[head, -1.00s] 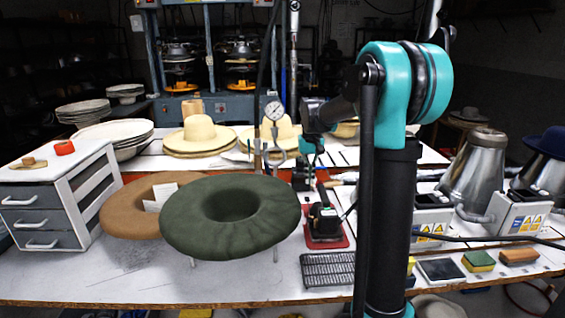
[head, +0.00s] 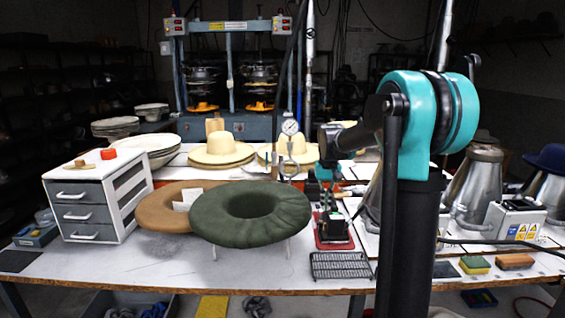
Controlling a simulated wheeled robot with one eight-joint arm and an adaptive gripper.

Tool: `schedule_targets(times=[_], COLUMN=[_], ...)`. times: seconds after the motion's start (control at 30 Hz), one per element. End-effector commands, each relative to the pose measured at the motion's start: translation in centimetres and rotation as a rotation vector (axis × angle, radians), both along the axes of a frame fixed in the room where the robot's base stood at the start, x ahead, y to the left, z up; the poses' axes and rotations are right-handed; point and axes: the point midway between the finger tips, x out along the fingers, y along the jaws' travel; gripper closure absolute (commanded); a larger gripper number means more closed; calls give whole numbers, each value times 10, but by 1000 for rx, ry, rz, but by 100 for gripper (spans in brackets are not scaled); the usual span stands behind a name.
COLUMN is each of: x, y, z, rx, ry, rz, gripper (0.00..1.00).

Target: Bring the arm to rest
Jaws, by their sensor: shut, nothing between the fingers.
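My arm rises at the right of the head view, with a thick black upright link and a teal elbow (head: 425,110). From the elbow a dark link reaches left and away over the workbench (head: 190,272). My gripper (head: 328,197) is at the far end of it, small and dark, above the middle of the bench. It looks shut and holds nothing that I can see. It lies behind and right of the green felt hat (head: 250,212), near a black device on a red base (head: 333,232). The fingertips are hard to tell from the dark items around them.
A drawer unit (head: 92,205) stands at left, straw hats (head: 222,150) behind. A wire rack (head: 341,265) lies at the front. Metal cones (head: 478,185) and a labelled box (head: 515,222) stand right of my arm. The front left bench is fairly clear.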

Motion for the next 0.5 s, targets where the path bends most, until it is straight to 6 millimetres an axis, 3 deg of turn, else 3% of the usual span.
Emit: schedule_targets(times=[0.27, 0.5], x=[-26, -66], y=[-6, -13], z=[-10, -27], rx=[3, 6], ry=[-35, -88], rz=[-1, -1], gripper=[100, 100])
